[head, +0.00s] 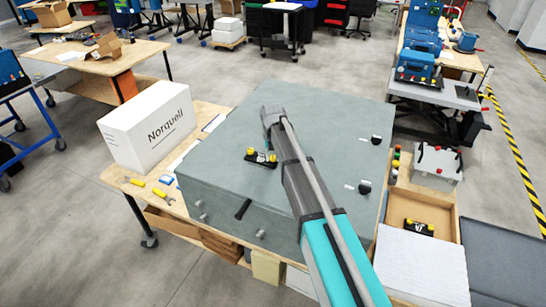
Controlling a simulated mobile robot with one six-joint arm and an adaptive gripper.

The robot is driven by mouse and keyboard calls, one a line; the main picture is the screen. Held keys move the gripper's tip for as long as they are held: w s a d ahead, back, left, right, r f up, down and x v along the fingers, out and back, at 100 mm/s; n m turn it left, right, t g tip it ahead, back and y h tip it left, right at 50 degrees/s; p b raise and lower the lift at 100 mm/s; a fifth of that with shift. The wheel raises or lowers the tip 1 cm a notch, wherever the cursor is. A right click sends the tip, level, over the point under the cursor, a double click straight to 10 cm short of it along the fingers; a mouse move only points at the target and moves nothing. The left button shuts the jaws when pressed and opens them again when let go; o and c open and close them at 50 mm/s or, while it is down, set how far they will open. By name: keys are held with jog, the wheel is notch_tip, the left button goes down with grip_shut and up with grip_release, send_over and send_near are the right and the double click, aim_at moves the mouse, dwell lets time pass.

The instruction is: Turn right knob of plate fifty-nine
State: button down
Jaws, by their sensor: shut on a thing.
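A small black plate with two yellow knobs (261,157) lies on top of the large grey analyser box (225,140), left of my arm. Its right knob is close to my arm's edge in the picture. Any number on the plate is too small to read. A similar black plate with yellow knobs (418,228) lies in the wooden tray at the right. My arm reaches in from the bottom right, across the top of the box. My gripper cannot be made out; my arm links hide the space behind them.
A white Norquell carton (150,126) stands at the box's left on the wooden bench (205,107). Yellow-handled tools (161,194) lie before it. Black knobs (376,140) are at the box's right side. The wooden tray (447,212) and white sheets (420,268) are at the right.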

jog(key=shift+s+n, duration=0.1)
jog(key=shift+n, duration=0.2)
jog(key=shift+c, duration=2)
grip_release()
